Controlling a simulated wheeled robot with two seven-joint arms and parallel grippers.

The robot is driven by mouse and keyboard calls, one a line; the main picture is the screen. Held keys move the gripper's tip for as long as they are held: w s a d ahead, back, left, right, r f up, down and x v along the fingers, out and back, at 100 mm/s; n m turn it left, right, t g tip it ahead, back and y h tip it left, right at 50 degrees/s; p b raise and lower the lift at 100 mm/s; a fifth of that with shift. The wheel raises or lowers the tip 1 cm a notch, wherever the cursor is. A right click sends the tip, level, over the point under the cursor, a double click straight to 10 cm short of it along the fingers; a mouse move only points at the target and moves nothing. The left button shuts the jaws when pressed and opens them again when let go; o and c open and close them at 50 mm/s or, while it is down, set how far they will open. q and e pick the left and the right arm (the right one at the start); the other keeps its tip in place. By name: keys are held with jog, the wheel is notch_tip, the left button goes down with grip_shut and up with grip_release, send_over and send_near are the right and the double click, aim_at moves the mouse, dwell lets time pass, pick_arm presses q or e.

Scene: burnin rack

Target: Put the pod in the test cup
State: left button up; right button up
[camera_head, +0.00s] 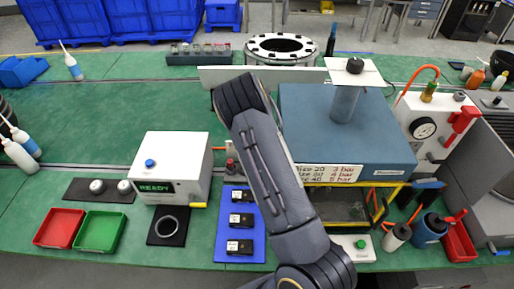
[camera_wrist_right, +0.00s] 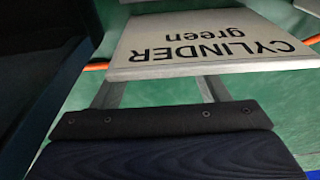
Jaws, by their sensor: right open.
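The frames do not settle which item is the pod. My left gripper is out of view.
A pale sign reading "CYLINDER green" (camera_wrist_right: 205,42) is just beyond my right fingers. A large blue press-like block (camera_head: 345,130) stands right of my arm. Red (camera_head: 59,227) and green (camera_head: 99,231) bins sit at front left.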

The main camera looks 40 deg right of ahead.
jog(key=shift+w+d+f+p, duration=0.15)
jog(key=shift+f+p, duration=0.25)
jog(key=shift+f, duration=0.8)
jog(key=shift+d+f, duration=0.1)
jog(key=shift+f, duration=0.35)
jog(key=c, duration=1.1)
jog(key=shift+c, duration=0.2)
